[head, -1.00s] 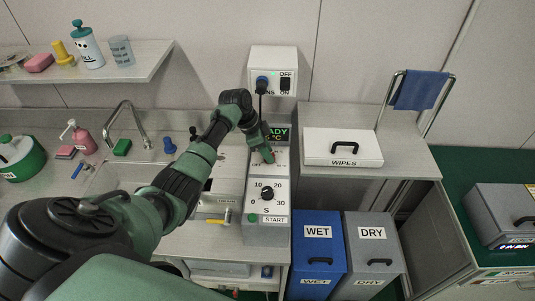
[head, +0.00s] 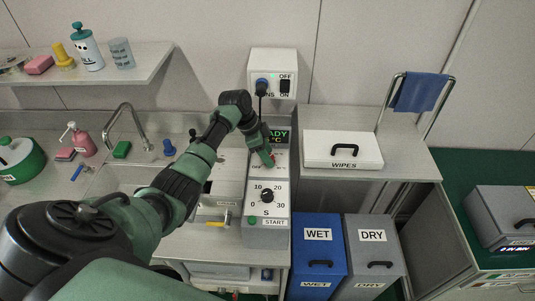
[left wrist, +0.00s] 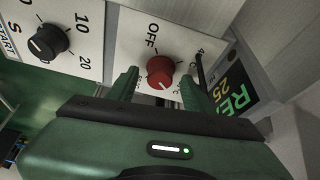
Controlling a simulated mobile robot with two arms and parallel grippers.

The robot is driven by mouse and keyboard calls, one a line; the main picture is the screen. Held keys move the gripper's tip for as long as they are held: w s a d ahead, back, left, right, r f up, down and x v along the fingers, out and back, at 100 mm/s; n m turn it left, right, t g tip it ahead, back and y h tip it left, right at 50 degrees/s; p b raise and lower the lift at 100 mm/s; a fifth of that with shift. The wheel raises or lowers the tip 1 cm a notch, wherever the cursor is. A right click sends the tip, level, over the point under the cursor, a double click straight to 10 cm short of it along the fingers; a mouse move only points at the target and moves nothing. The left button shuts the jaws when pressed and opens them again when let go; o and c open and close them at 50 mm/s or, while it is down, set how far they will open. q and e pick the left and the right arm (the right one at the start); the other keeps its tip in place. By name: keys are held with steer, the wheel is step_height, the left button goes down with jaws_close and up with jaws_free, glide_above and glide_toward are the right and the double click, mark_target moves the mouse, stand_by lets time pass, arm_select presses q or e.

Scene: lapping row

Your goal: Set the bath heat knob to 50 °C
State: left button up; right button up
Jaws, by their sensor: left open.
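The bath heat knob is a red round knob (left wrist: 160,72) on a white panel, with "OFF" printed beside it. Its white mark sits on the side away from "OFF"; the number there is too small to read. In the left wrist view my left gripper (left wrist: 166,84) is open, with one finger on each side of the knob; I cannot tell whether they touch it. In the head view my left gripper (head: 267,157) reaches down over the panel and hides most of the knob. A display (left wrist: 235,82) shows green letters and an orange 25. My right gripper is not in view.
A black timer knob (left wrist: 48,42) marked 10, 20 and S sits beside the red one. A green START button (head: 252,220) is at the unit's front. A wall switch box (head: 273,72) stands behind. A WIPES box (head: 343,148) is to the right and a sink to the left.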

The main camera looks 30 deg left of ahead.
mark_target(259, 163)
arm_select(q)
steer(key=b+v, duration=0.2)
steer(key=v, duration=0.5)
steer(key=shift+r, duration=0.3)
steer(key=shift+a, duration=0.15)
